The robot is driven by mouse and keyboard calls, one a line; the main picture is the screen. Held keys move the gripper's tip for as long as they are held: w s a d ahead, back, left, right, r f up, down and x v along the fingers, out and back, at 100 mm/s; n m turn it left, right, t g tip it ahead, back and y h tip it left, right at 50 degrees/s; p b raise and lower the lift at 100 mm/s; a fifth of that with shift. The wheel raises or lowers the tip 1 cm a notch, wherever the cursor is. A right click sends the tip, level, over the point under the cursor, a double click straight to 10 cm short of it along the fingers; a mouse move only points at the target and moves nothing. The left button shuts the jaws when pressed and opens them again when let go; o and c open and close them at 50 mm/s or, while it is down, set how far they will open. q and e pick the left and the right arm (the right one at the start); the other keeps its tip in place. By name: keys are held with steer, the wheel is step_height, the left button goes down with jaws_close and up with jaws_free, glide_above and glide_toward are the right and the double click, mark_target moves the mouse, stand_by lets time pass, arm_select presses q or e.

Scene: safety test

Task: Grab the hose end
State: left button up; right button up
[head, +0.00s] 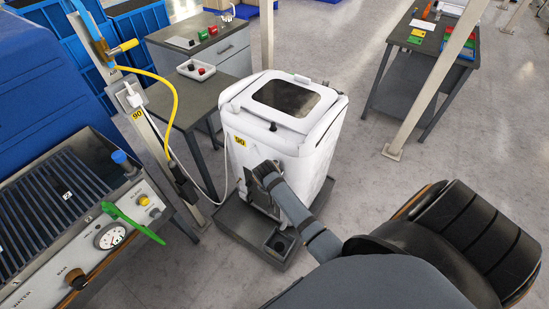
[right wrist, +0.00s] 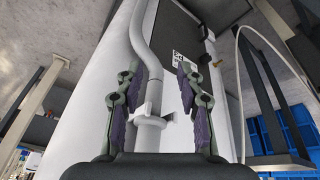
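In the right wrist view, a pale grey hose (right wrist: 141,40) runs down the side of a white machine (right wrist: 95,110). Its lower end, the hose end (right wrist: 152,112), has a small flanged fitting and lies between my right gripper's fingers. My right gripper (right wrist: 158,78) is open, with purple pads on both sides and visible gaps beside the hose. In the head view, the white machine (head: 310,135) stands upright and my right gripper (head: 264,176) is at its front side. The hose end cannot be made out there. My left gripper is not in view.
The machine stands in a dark tray (head: 283,262). A white cable (head: 200,181) runs from a post (head: 148,132) toward it, and a yellow hose (head: 174,92) hangs by the post. A wash bench (head: 120,190) stands left; an office chair (head: 480,240) is at right.

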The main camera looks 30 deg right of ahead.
step_height(320, 180, up, 16)
steer(key=w+m, duration=0.2)
steer(key=m, duration=0.2)
steer(key=shift+h, duration=0.4)
steer(key=x, duration=0.3)
steer(key=p+x, duration=0.1)
steer(key=x, duration=0.3)
steer(key=p+x, duration=0.1)
steer(key=x, duration=0.3)
steer(key=shift+d+r, duration=0.1)
steer(key=shift+d, duration=0.25)
jaws_close()
steer(key=shift+r, duration=0.1)
